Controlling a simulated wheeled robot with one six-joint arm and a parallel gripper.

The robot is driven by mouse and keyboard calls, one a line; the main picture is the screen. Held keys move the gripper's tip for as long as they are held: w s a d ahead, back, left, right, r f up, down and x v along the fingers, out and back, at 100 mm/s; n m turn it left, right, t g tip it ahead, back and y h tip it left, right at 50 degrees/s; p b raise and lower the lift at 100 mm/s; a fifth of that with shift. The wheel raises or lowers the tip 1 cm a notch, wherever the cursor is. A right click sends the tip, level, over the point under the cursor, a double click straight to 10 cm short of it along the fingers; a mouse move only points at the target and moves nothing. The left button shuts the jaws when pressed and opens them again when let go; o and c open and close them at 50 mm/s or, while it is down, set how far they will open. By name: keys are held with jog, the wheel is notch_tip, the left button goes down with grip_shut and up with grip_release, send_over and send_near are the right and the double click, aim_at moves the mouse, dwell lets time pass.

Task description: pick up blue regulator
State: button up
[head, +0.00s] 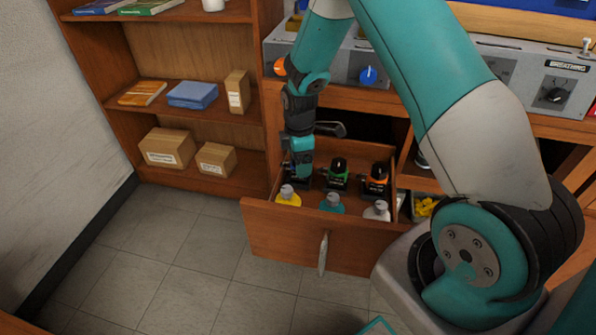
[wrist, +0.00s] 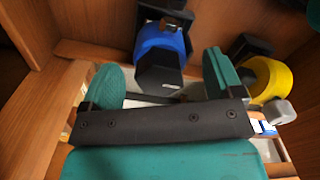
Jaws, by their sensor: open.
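The blue regulator (wrist: 161,42) has a blue ring and a black body, and shows at the top middle of the wrist view. My gripper (wrist: 163,76) is open, its two teal fingers spread to the left and right of the regulator's black body. I cannot tell whether either finger touches it. In the head view, my gripper (head: 300,174) is low in the left part of the open drawer (head: 280,232). The blue regulator is mostly hidden there behind my gripper.
A green-banded regulator (head: 338,174) and an orange-banded one (head: 377,180) stand to the right in the drawer. Yellow (head: 288,197), teal (head: 332,203) and grey (head: 377,211) items sit along the drawer's front. A shelf (head: 205,185) with boxes is at left.

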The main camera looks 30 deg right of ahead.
jog(key=shift+f, duration=1.55)
jog(key=c, duration=1.2)
jog(key=shift+c, duration=0.8)
jog(key=shift+r, duration=0.15)
